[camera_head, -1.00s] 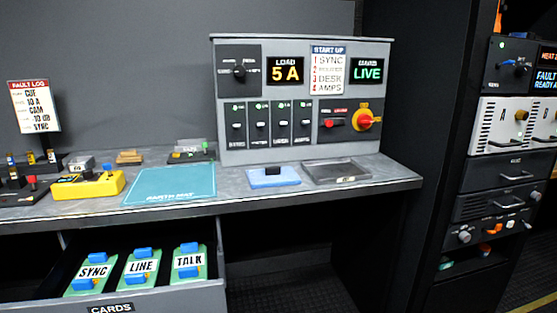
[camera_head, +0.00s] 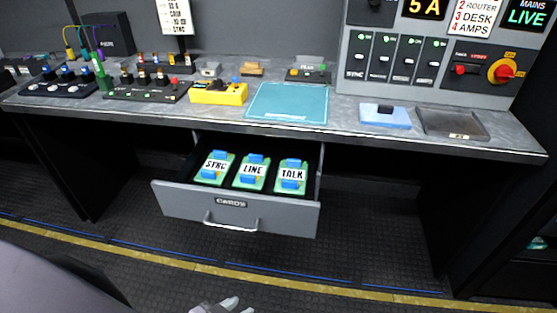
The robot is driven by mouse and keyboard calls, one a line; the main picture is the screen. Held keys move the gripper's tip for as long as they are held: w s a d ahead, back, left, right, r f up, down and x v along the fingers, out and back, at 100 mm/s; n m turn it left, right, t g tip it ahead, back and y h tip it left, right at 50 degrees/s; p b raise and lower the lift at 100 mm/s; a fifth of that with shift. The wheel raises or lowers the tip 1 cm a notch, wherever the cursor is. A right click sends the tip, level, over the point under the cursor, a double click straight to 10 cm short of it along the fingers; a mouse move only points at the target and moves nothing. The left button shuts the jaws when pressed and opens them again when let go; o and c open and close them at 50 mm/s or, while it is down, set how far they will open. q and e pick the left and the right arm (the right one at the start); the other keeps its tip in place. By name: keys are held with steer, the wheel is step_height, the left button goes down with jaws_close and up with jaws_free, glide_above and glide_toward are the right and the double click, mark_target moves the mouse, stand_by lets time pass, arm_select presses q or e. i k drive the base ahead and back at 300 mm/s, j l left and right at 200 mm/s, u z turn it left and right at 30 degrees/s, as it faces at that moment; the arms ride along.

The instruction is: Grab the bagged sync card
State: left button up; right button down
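The SYNC card (camera_head: 214,168) lies at the left in the open CARDS drawer (camera_head: 232,203). It is green with blue parts and a white label; I cannot make out a bag around it. My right gripper is not in view.
The LINE card (camera_head: 251,172) and TALK card (camera_head: 291,176) lie beside the SYNC card. On the desk (camera_head: 345,128) are a teal mat (camera_head: 288,103), a yellow box (camera_head: 219,93) and a dark tray (camera_head: 453,124). The drawer juts out below the desk. The floor in front is clear.

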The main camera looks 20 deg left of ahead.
mark_target(214, 172)
steer(key=u, duration=1.35)
